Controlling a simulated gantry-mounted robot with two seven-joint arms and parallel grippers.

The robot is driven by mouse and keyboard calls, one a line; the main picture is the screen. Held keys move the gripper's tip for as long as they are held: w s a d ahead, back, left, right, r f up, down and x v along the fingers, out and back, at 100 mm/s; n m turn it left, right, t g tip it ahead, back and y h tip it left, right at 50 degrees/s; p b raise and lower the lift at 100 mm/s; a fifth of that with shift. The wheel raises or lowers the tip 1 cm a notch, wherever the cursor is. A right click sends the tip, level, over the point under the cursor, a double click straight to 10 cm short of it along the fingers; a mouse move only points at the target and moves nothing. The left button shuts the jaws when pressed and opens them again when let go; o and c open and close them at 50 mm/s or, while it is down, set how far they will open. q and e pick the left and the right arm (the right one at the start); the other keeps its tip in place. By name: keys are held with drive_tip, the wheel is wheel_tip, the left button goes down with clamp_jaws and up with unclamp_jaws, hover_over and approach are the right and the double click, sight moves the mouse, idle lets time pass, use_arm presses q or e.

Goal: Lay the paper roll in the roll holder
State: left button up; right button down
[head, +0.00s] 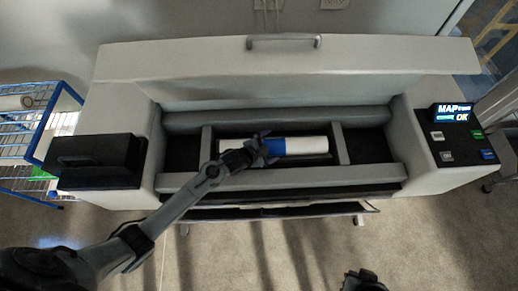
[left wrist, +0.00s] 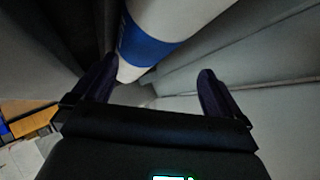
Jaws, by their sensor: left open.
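The paper roll (head: 307,146), white with a blue band, lies lengthwise in the recessed roll holder (head: 339,143) of the large grey machine, between two upright dividers. My left gripper (head: 264,150) is over the roll's left half, at the blue band, and hides part of it. In the left wrist view the roll (left wrist: 165,22) slants in from the top, its near end close to the left finger. The left gripper's fingers (left wrist: 157,85) are spread and not closed on the roll. Part of my right gripper (head: 362,281) shows at the bottom edge; its jaws are unclear.
The machine's raised lid (head: 285,58) with a handle stands behind the trough. A black box (head: 98,162) sits on the machine's left end and a control panel (head: 455,135) on its right. A blue wire cart (head: 35,130) stands at the left. The front floor is mostly clear.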

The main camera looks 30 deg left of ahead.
use_arm(q)
drive_tip(key=v, duration=0.9)
drive_tip(key=shift+n+g, duration=0.3)
drive_tip(key=shift+g, duration=0.1)
drive_tip(key=s, duration=0.1)
drive_tip(key=s+d+f, duration=0.1)
drive_tip(key=s, duration=0.1)
drive_tip(key=s+f, duration=0.1)
drive_tip(key=s, duration=0.1)
drive_tip(key=shift+d+f, duration=0.15)
drive_tip(key=shift+d, duration=0.2)
drive_tip(key=s+a+r+n+g+y, duration=0.25)
drive_tip(key=s+r+n, duration=0.2)
drive_tip(key=s, duration=0.45)
drive_tip(key=s+a+r+n+g+y, duration=0.1)
drive_tip(key=s+r+n+g, duration=0.35)
drive_tip(key=s, duration=0.35)
wheel_tip(320, 180, up, 11)
drive_tip(key=p, duration=1.2)
drive_tip(key=shift+s+r+p, duration=0.15)
drive_tip(key=shift+s+p, duration=0.15)
drive_tip(key=shift+p, duration=0.1)
drive_tip(key=shift+c, duration=0.5)
